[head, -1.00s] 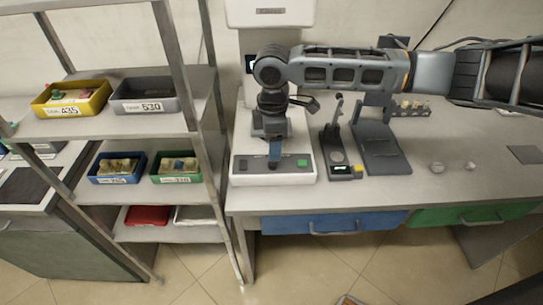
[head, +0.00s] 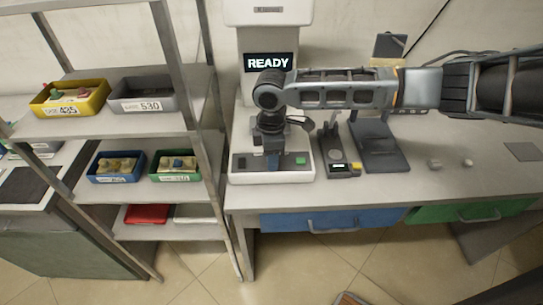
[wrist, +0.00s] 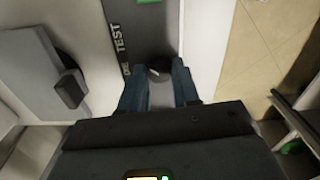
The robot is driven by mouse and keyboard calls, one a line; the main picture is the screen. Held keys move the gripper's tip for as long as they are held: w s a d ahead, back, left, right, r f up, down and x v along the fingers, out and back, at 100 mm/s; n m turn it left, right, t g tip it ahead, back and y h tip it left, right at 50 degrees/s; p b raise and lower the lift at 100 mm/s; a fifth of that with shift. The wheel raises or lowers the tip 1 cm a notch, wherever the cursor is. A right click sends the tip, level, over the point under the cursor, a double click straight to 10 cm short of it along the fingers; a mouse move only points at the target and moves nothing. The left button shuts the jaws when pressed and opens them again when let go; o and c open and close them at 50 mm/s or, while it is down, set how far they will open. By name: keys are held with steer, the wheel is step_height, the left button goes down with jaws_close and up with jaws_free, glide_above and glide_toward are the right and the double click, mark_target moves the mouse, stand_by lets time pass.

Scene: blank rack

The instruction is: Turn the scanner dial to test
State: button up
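The scanner (head: 240,163) is a white machine on the bench with a dark control strip, a green button (head: 301,161) and a display (head: 268,63) reading READY. In the wrist view its dark round dial (wrist: 158,69) has a small pale mark pointing left, towards a partly readable label. The word TEST (wrist: 117,38) is printed further up the strip. My gripper (wrist: 159,66) has its blue fingers apart, one on each side of the dial, with visible gaps. In the head view my gripper (head: 272,165) is low over the control strip and hides the dial.
Right of the scanner stand a small device with an upright lever (head: 335,150) and a dark flat stand (head: 378,147). A shelf rack with bins (head: 145,103) stands at the left. The bench (head: 465,185) is mostly clear at the right.

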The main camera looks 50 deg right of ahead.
jaws_close()
steer(key=shift+m, duration=0.8)
steer(key=o, duration=0.5)
jaws_free()
steer(key=shift+r, duration=0.1)
step_height(320, 180, up, 8)
steer(key=shift+f, duration=0.15)
